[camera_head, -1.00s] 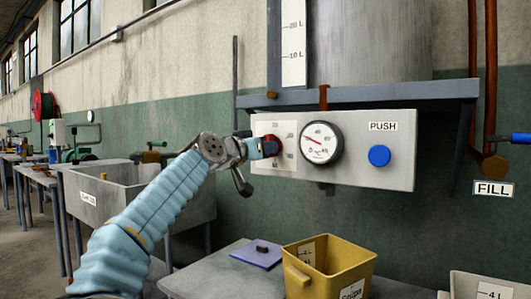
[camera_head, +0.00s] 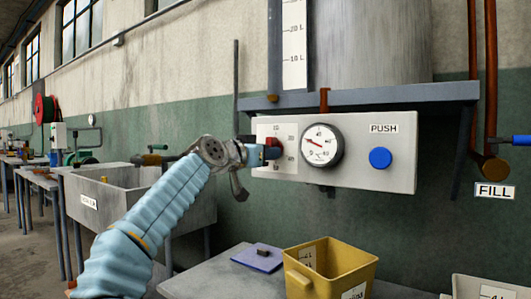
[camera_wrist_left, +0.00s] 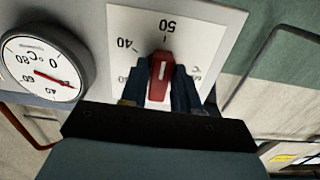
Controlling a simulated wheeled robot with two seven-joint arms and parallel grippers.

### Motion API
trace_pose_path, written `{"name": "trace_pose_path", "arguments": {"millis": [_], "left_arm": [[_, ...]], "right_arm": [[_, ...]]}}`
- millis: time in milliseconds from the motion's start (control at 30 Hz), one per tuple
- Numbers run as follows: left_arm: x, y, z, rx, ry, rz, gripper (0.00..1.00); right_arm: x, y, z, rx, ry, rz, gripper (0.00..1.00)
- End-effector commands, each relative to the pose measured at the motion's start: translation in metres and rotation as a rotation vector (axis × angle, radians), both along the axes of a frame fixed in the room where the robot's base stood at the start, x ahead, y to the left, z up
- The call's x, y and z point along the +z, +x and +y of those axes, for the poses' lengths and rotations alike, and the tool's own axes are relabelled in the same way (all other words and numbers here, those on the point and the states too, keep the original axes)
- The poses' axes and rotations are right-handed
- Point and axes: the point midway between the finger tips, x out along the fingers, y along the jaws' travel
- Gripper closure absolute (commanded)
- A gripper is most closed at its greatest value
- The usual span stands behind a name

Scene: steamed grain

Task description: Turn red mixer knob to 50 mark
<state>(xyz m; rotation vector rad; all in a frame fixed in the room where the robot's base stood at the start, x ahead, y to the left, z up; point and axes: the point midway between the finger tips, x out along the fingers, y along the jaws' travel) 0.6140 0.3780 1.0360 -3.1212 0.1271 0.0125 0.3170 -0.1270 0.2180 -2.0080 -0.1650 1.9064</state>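The red mixer knob (camera_head: 273,143) sits on a white scale plate on the grey control panel (camera_head: 350,180). In the left wrist view, the red knob (camera_wrist_left: 160,75) stands between the two dark fingers of my left gripper (camera_wrist_left: 160,85), which appear closed against its sides. The knob's white line points up at, or very close to, the 50 mark (camera_wrist_left: 168,25). The 40 mark (camera_wrist_left: 125,44) is to its left. In the head view, my left gripper (camera_head: 270,152) reaches the knob from the left and hides part of it. My right gripper is not in view.
A temperature gauge (camera_head: 322,145) and a blue push button (camera_head: 380,158) are right of the knob. A yellow bucket (camera_head: 330,268) and a blue-purple slab (camera_head: 259,258) are on the table below. A grey sink (camera_head: 140,200) stands at left.

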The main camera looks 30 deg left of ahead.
Motion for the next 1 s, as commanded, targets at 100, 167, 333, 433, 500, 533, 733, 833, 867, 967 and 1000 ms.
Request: {"name": "trace_pose_path", "arguments": {"millis": [100, 167, 333, 433, 500, 533, 733, 833, 867, 967, 1000], "left_arm": [[0.001, 0.0, 0.0, 0.001, -0.001, -0.003, 0.51], [0.001, -0.001, 0.0, 0.002, -0.001, -0.004, 0.51], [0.002, -0.001, 0.001, 0.002, -0.003, -0.007, 0.51], [0.002, -0.004, 0.001, 0.003, -0.003, -0.008, 0.51], [0.002, -0.012, 0.002, 0.004, -0.003, -0.009, 0.51], [0.001, -0.017, 0.003, 0.004, -0.003, -0.009, 0.51], [-0.001, -0.063, 0.006, 0.006, -0.002, -0.01, 0.51], [-0.001, -0.088, 0.008, 0.005, -0.001, -0.009, 0.51], [0.0, -0.095, 0.008, 0.005, -0.002, -0.009, 0.51], [0.0, -0.114, 0.01, 0.004, -0.003, -0.008, 0.51], [0.001, -0.12, 0.01, 0.003, -0.003, -0.007, 0.51]], "right_arm": [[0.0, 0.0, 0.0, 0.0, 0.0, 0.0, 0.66], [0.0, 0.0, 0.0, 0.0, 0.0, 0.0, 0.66], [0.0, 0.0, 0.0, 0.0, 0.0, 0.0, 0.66], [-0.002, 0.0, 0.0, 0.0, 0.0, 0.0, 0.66], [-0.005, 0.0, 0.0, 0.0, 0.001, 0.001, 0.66], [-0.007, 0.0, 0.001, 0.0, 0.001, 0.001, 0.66], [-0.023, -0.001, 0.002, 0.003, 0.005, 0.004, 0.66], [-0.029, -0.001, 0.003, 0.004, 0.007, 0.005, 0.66], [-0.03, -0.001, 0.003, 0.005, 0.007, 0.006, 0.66], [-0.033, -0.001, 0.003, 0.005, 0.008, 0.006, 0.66], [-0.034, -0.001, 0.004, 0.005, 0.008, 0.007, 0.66]]}}
